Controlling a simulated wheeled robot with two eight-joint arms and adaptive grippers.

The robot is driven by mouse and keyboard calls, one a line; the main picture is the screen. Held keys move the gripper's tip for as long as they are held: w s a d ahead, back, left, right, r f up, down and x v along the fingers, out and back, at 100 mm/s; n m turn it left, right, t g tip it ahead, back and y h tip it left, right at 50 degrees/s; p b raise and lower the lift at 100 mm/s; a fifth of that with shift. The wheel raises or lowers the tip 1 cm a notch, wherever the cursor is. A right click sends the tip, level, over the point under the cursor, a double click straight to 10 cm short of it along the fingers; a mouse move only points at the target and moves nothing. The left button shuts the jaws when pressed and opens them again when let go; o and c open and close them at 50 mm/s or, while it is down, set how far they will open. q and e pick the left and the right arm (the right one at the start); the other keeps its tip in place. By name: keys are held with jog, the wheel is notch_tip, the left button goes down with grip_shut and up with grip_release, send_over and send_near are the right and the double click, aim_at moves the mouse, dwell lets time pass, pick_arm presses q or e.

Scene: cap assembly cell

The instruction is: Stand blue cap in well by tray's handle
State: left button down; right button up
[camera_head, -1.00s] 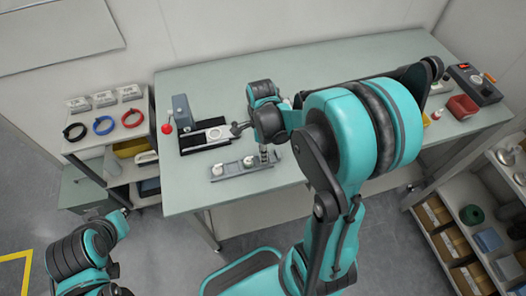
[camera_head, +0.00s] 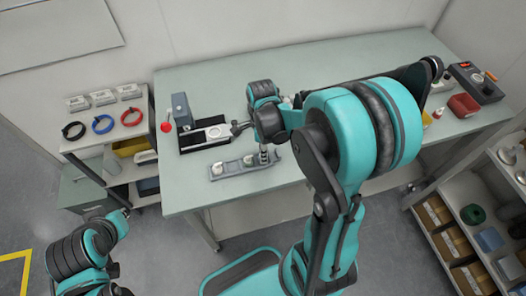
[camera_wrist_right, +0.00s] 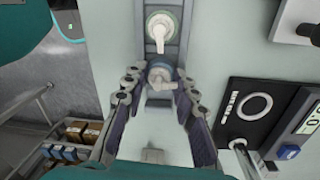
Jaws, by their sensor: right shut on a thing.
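The grey tray (camera_head: 232,171) lies near the table's front edge in the head view; it also shows as a narrow strip in the right wrist view (camera_wrist_right: 160,101). A cap with a pale top and spout (camera_wrist_right: 160,28) stands in a tray well farther from my gripper. My right gripper (camera_head: 264,157) points down over the tray's right part; it also shows in the right wrist view (camera_wrist_right: 159,80). It is shut on a cap with a blue-grey rim and white spout (camera_wrist_right: 160,73). I cannot tell whether this cap touches the tray floor.
A press-like fixture with a red knob (camera_head: 167,128) stands behind and left of the tray. A red bin (camera_head: 462,107) and a control box (camera_head: 474,84) stand at the table's right end. The left shelf holds rings. The table's back left is clear.

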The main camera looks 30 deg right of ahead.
jog(key=shift+f, duration=0.15)
jog(key=o, duration=0.7)
jog(key=shift+o, duration=0.2)
jog(key=shift+r+p, duration=2.75)
jog(key=shift+r, duration=0.85)
jog(key=shift+f, duration=0.1)
